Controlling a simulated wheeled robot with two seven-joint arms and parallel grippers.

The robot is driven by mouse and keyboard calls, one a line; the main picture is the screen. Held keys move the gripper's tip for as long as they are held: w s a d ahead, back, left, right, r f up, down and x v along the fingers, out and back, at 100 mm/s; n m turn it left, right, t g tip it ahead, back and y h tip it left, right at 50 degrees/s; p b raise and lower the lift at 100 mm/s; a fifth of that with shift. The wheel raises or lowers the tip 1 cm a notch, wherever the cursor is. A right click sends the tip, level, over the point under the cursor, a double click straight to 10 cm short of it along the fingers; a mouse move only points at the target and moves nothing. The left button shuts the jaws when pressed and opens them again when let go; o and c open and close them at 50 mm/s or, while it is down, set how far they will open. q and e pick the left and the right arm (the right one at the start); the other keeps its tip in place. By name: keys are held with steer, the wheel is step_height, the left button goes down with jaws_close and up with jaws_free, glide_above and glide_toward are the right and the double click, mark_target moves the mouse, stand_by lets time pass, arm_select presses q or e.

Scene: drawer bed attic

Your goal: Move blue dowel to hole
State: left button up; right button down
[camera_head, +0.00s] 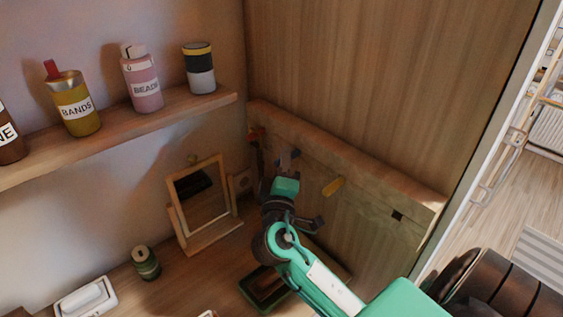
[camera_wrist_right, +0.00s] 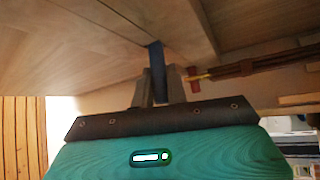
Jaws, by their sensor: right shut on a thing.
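The blue dowel (camera_wrist_right: 156,56) is upright in the wrist view, between the fingers of my right gripper (camera_wrist_right: 158,88), which is shut on it. Its far end meets the wooden board; I cannot tell how deep it sits. In the head view my right gripper (camera_head: 288,160) is at the wooden board (camera_head: 365,190), left of its middle, and mostly covers the dowel. A dark square hole (camera_head: 397,215) shows empty near the board's right end. My left gripper is not in view.
A red peg (camera_head: 253,137) is at the board's left end. A small framed mirror (camera_head: 203,205) stands on the desk to the left. A shelf (camera_head: 190,105) with several containers is above.

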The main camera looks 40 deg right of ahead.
steer(key=shift+d, duration=0.65)
steer(key=c, duration=1.3)
jaws_free()
steer(key=shift+s+a+f, duration=0.15)
steer(key=shift+f, duration=0.05)
steer(key=b+v, duration=0.6)
steer(key=v, duration=0.7)
steer(key=shift+s+r, duration=0.1)
steer(key=shift+a, duration=0.1)
